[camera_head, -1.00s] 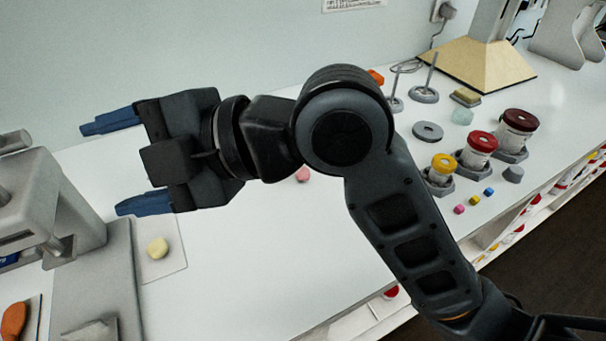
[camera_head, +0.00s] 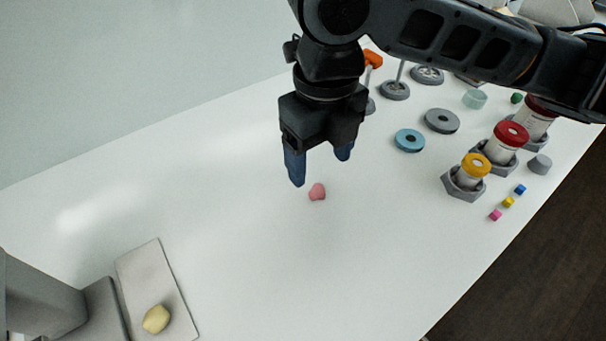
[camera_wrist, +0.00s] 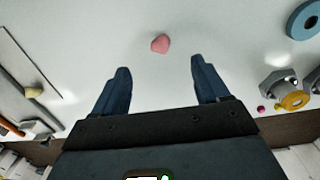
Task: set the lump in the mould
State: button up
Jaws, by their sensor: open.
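A small pink lump (camera_head: 317,192) lies on the white table, and it also shows in the wrist view (camera_wrist: 160,44). A pale yellow lump (camera_head: 156,319) rests on a flat light-grey plate (camera_head: 150,268) at the lower left; it shows at the left of the wrist view (camera_wrist: 33,92). My gripper (camera_head: 320,170) is open and empty, its blue fingers pointing down near the pink lump. In the wrist view the lump lies just beyond the fingertips (camera_wrist: 160,66), centred between them and apart from both. I cannot tell which thing is the mould.
A grey machine (camera_head: 40,295) stands at the lower left. On the right are a blue ring (camera_head: 409,140), a grey ring (camera_head: 441,121), lidded jars (camera_head: 507,140) in grey holders, and small coloured cubes (camera_head: 508,202). The table between plate and pink lump is clear.

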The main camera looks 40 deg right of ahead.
aim_at(318, 188)
jog(key=shift+w+f+p, duration=0.15)
jog(key=shift+f+p, duration=0.25)
jog(key=shift+f, duration=3.45)
jog(key=c, duration=1.2)
jog(key=shift+r, duration=0.5)
jog(key=r, duration=0.3)
jog(key=shift+s+d+r+b, duration=0.2)
jog(key=shift+b, duration=0.15)
jog(key=s+d+r, duration=0.2)
jog(key=s, duration=0.1)
jog(key=s+d+r+b, duration=0.1)
jog(key=s+d+r, duration=0.3)
jog(key=s+d, duration=0.1)
jog(key=shift+s+r, duration=0.3)
